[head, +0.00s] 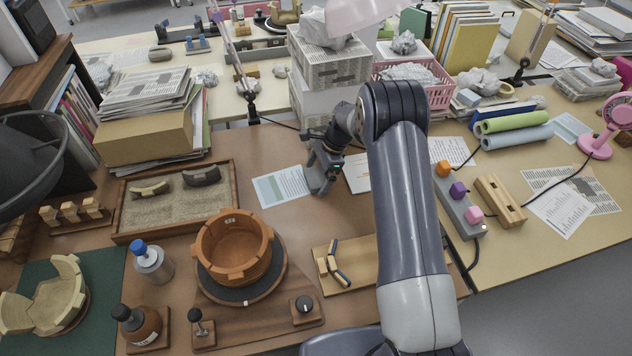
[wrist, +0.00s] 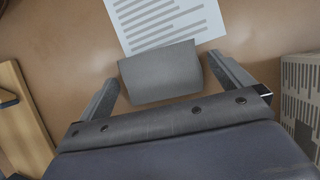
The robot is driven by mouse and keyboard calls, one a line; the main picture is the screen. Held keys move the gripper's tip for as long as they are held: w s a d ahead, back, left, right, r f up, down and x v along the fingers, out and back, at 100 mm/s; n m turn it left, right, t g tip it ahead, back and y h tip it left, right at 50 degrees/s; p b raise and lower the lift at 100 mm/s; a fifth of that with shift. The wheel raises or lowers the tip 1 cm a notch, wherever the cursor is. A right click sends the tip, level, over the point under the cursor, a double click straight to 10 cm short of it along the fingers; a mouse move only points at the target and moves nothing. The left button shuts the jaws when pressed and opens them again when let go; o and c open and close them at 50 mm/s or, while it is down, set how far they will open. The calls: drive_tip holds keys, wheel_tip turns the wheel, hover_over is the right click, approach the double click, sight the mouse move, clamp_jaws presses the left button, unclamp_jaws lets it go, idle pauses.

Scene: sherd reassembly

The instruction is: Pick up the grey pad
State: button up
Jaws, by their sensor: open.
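The grey pad (wrist: 160,74) shows in the wrist view as a plain grey block with a slightly curved upper edge. It lies by the lower edge of a printed sheet (wrist: 160,20). My gripper (wrist: 164,70) is open, with one finger to the left of the pad and one to the right. A gap shows on each side, narrower on the right. In the head view my gripper (head: 320,182) is low over the brown table beside the sheet with a blue block (head: 281,187). The pad cannot be told apart from my gripper there.
A sand tray (head: 178,212) and a clay pot on a turntable (head: 233,250) stand to the left. A wooden board (head: 345,265) lies nearer. Stacked white boxes (head: 328,70) stand behind my gripper. A switch strip (head: 460,205) lies to the right.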

sight(318, 176)
drive_tip(key=shift+c, duration=0.6)
drive_tip(key=c, duration=0.8)
drive_tip(key=shift+r, duration=0.1)
wheel_tip(318, 176, up, 10)
drive_tip(key=p, duration=0.5)
drive_tip(key=shift+p, duration=0.4)
